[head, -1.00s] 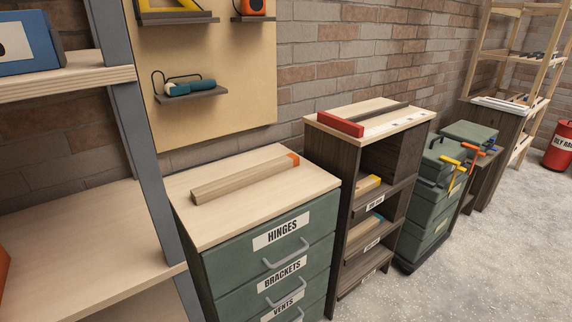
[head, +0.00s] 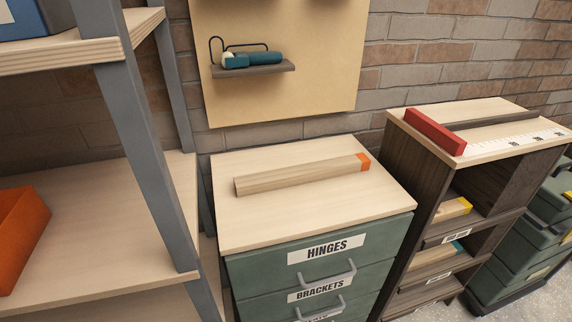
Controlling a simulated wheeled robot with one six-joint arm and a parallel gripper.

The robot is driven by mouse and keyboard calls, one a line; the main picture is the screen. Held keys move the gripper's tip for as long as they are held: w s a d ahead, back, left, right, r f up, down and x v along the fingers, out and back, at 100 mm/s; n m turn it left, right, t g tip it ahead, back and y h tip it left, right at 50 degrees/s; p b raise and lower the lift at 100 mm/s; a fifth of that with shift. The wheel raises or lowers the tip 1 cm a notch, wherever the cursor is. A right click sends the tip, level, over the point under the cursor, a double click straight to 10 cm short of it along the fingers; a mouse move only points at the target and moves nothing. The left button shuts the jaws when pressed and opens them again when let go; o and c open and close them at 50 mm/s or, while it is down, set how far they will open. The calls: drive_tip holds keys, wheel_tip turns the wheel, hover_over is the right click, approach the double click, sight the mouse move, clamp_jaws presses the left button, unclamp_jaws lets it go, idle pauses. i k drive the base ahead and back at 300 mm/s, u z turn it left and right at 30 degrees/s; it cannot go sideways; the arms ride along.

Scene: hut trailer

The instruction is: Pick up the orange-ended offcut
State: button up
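The orange-ended offcut (head: 300,176) is a long pale wooden bar with an orange right end. It lies flat on the light wooden top (head: 245,226) of a green drawer cabinet (head: 284,268), slanting slightly up to the right. Nothing lies on it or touches its sides. My gripper is not in view.
A grey-posted shelf unit (head: 140,145) with an orange bin (head: 16,236) stands close on the left. A dark cabinet (head: 404,175) with a red block (head: 435,131) on top stands to the right. A small wall shelf (head: 252,71) holds a teal tool (head: 255,60) above.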

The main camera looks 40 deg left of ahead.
sight(253, 184)
drive_tip(key=u, duration=0.55)
drive_tip(key=i, duration=0.55)
drive_tip(key=u, duration=1)
drive_tip(key=i, duration=0.3)
drive_tip(key=u, duration=0.3)
